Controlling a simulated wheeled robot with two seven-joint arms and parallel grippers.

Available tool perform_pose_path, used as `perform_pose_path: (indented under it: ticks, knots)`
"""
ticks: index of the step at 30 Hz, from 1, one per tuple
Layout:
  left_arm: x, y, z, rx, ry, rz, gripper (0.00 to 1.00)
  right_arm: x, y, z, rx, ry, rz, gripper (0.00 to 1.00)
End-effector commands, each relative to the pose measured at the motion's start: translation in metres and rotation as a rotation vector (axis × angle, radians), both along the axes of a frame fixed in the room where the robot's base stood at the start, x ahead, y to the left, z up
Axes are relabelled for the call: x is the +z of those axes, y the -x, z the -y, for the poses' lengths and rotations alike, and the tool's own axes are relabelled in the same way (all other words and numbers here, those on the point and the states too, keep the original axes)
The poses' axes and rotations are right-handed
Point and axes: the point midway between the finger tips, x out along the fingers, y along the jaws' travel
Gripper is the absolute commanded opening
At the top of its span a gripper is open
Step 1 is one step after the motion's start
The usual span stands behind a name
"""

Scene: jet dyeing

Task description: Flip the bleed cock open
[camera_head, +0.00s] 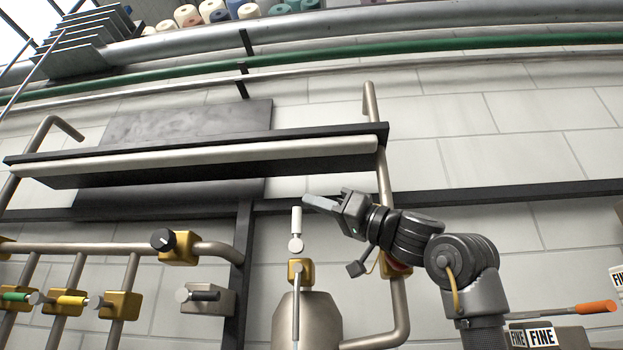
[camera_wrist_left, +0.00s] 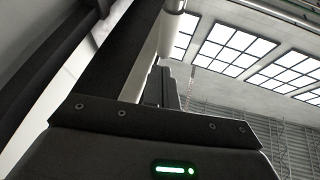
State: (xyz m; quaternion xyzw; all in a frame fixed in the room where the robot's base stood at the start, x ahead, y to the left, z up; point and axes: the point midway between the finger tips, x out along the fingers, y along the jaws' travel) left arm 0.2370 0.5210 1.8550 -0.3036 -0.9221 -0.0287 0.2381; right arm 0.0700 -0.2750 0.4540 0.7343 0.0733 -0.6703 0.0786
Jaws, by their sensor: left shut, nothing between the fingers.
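A small cock with a brass body (camera_head: 300,271) sits on top of a grey rounded vessel (camera_head: 306,322). I take it for the bleed cock. A thin grey rod passes in front of it, and a white-sleeved lever (camera_head: 296,220) stands upright above it. My left gripper (camera_head: 308,201) is shut and empty. Its fingertips point left, close to the top of the white sleeve; I cannot tell whether they touch. In the left wrist view a pale cylinder (camera_wrist_left: 177,32) shows beyond the dark fingers. My right gripper is not in view.
A dark shelf with a pale padded edge (camera_head: 200,155) spans above. A bent bronze pipe (camera_head: 383,170) runs behind my arm. Brass valves with coloured handles (camera_head: 70,299) line the left, and a black-knobbed valve (camera_head: 178,245) is nearer. An orange-tipped lever (camera_head: 595,307) is at right.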

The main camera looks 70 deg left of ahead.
Motion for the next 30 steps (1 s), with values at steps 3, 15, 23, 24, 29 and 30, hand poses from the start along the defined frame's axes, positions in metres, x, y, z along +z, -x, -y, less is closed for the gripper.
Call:
perform_pose_path:
  ticks: [3, 15, 23, 24, 29, 30]
  knots:
    - [0.022, 0.008, 0.018, -0.003, -0.003, 0.003, 0.0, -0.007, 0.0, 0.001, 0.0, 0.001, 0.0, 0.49]
    - [0.079, 0.039, 0.087, -0.004, -0.003, 0.001, 0.0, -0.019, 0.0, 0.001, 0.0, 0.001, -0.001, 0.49]
    - [0.097, 0.054, 0.12, -0.002, -0.002, 0.0, 0.0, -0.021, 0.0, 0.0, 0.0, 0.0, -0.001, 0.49]
    - [0.098, 0.055, 0.122, -0.001, -0.001, 0.0, 0.0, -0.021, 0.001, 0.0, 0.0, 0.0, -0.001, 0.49]
    - [0.1, 0.057, 0.128, 0.0, -0.001, 0.001, 0.0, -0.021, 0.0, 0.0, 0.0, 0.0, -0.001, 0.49]
    - [0.101, 0.057, 0.128, 0.0, 0.0, 0.0, 0.0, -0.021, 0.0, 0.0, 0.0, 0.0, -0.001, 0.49]
